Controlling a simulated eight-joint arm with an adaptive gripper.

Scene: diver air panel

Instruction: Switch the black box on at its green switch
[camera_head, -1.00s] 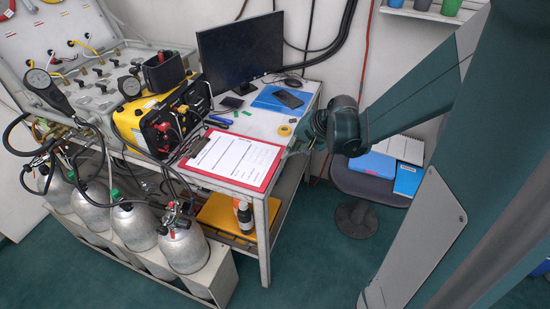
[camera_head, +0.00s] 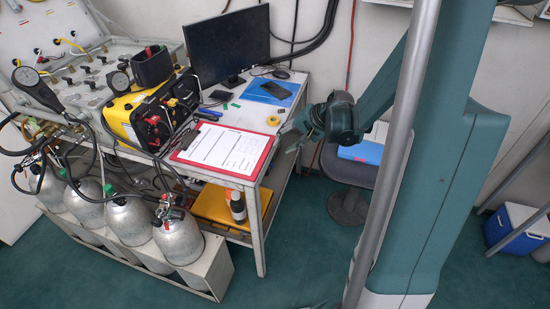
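A yellow and black unit (camera_head: 125,112) stands on the table's left part, with red and black fittings on its black front (camera_head: 155,128). A black open-topped box (camera_head: 152,66) sits on top of it, beside a round gauge. I cannot make out a green switch on either, nor which one is the task's black box. My gripper (camera_head: 288,138) is by the table's right edge, to the right of the clipboard and well apart from the unit. Its fingers are small and dark here, so I cannot tell whether they are open.
Grey cylinders (camera_head: 180,235) with hoses stand in front at left. A stool (camera_head: 345,172) stands at right.

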